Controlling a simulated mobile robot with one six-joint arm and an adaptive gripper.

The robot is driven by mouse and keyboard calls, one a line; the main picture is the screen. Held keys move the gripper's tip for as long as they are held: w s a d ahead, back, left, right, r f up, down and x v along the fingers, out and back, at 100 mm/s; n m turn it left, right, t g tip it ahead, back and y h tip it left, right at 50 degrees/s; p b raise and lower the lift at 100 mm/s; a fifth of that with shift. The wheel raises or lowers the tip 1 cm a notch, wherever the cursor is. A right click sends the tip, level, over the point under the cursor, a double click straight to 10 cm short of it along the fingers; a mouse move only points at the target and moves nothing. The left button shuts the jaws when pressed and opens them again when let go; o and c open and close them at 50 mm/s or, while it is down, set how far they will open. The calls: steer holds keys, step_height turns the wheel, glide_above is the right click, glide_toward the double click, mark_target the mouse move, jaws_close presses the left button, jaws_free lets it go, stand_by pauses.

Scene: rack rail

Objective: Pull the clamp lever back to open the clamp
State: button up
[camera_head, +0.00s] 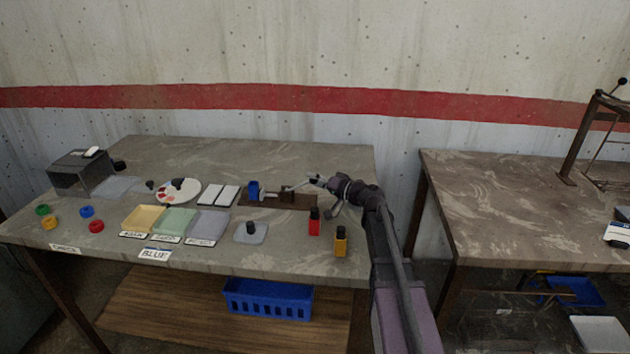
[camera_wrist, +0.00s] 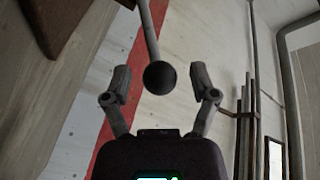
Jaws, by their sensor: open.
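The clamp (camera_head: 286,194) is a small metal device on a brown board (camera_head: 290,204) at the right part of the left table. A blue piece (camera_head: 253,190) stands at its left end. Its thin lever (camera_head: 299,184) slants up to the right towards my gripper (camera_head: 318,181). In the wrist view the lever is a pale rod (camera_wrist: 147,32) ending in a black ball knob (camera_wrist: 160,77). The knob shows between the spread fingertips of my gripper (camera_wrist: 161,82), with a gap on each side. My gripper is open and holds nothing. How deep the knob sits between the fingers is unclear.
A red bottle (camera_head: 314,222) and a yellow bottle (camera_head: 340,241) stand close to my arm. A grey pad with a black knob (camera_head: 250,233) lies in front of the board. Coloured pads and a round palette (camera_head: 178,190) lie to the left. The table behind the board is clear.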

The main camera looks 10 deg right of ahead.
jaws_close()
stand_by(0.3)
